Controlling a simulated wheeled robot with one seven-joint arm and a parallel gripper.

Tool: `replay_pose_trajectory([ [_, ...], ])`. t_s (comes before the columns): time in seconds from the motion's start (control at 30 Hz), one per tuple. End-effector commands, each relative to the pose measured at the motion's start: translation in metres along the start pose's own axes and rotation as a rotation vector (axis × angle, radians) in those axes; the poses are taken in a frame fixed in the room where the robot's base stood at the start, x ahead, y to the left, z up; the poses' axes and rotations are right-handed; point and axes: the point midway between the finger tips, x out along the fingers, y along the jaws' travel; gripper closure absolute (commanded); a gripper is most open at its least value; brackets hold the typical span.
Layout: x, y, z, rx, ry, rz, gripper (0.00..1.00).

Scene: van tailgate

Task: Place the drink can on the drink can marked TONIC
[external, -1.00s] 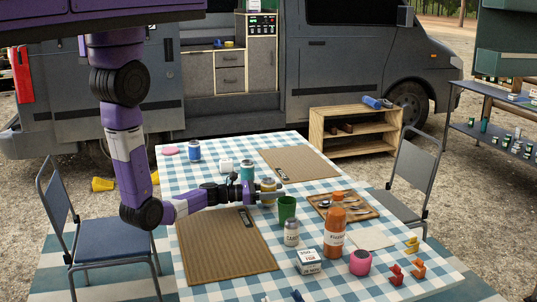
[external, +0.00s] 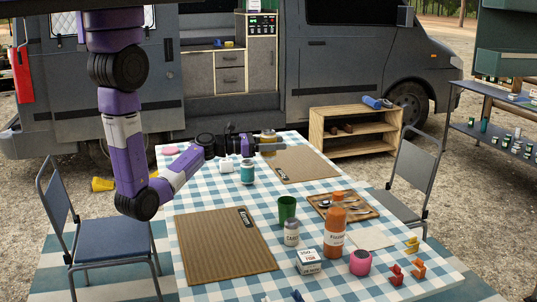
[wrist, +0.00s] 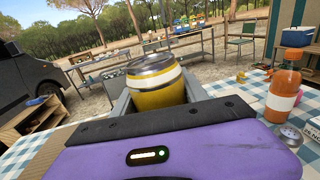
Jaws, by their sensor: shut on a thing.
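A yellow drink can with a pale band (external: 268,134) is held in my gripper (external: 270,146), above the blue-checked table. In the wrist view the yellow can (wrist: 157,90) stands between the jaws, slightly tilted in the picture. A teal drink can with a white label (external: 247,172) stands upright on the table, below and left of my gripper and apart from it. Its lettering is too small to read, so I cannot tell whether it is marked TONIC. The blue can seen earlier at the far left of the table is now hidden behind my arm.
A green cup (external: 287,209), a white shaker (external: 291,233), an orange bottle (external: 334,232) and a pink jar (external: 360,262) stand near the table's middle and front. A cutlery tray (external: 371,213) lies at right. Woven mats (external: 225,255) lie flat.

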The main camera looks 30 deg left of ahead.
Motion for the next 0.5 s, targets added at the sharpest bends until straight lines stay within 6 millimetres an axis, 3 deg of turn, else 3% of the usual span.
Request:
replay_pose_trajectory([
  [0.17,-0.002,0.012,0.005,0.005,-0.002,0.017,0.87],
  [0.27,-0.004,0.036,0.018,0.007,-0.004,0.050,0.87],
  [0.5,-0.028,0.142,0.043,0.006,-0.005,0.223,0.87],
])
